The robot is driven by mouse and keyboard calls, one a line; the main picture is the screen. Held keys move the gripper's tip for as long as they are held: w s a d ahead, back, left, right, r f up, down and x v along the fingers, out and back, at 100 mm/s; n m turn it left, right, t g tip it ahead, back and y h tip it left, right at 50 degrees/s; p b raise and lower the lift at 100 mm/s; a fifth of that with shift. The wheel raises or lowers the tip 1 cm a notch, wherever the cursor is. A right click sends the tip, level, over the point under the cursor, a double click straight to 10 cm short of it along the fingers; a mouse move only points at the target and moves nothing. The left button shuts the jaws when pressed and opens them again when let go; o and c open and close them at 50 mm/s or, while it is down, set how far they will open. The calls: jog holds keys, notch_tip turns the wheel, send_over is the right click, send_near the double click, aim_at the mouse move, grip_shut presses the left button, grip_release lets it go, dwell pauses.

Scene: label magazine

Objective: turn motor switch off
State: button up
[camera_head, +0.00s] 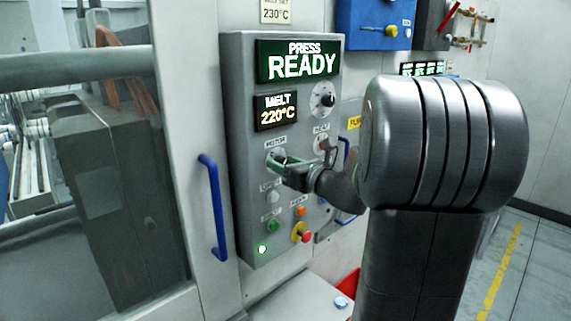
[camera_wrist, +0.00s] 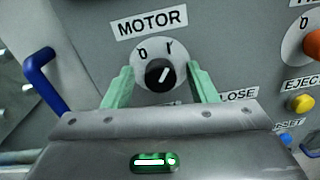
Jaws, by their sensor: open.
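The motor switch (camera_wrist: 160,76) is a black round knob on a pale disc under the label MOTOR. In the wrist view its white mark points up and to the right, towards the "I" and away from the "0". My gripper (camera_wrist: 160,69) is open, with one green finger on each side of the knob; I cannot tell whether they touch it. In the head view my gripper (camera_head: 283,161) is at the motor switch (camera_head: 275,154) on the grey control panel (camera_head: 245,190), and hides part of it.
Displays read PRESS READY (camera_head: 298,62) and MELT 220°C (camera_head: 276,110). Another black knob (camera_head: 326,100) is at upper right. Several buttons sit below, including a red knob on yellow (camera_head: 302,235). A blue door handle (camera_head: 214,205) stands out left of the panel.

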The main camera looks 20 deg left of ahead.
jog(key=c, duration=1)
jog(key=shift+o, duration=0.2)
jog(key=shift+f+b, duration=0.1)
jog(key=shift+b, duration=0.3)
jog(key=shift+f+n+b, duration=0.1)
jog(key=shift+n+b, duration=6.9)
jog(key=shift+b, duration=1.35)
jog(key=o, duration=1)
jog(key=shift+c, duration=0.2)
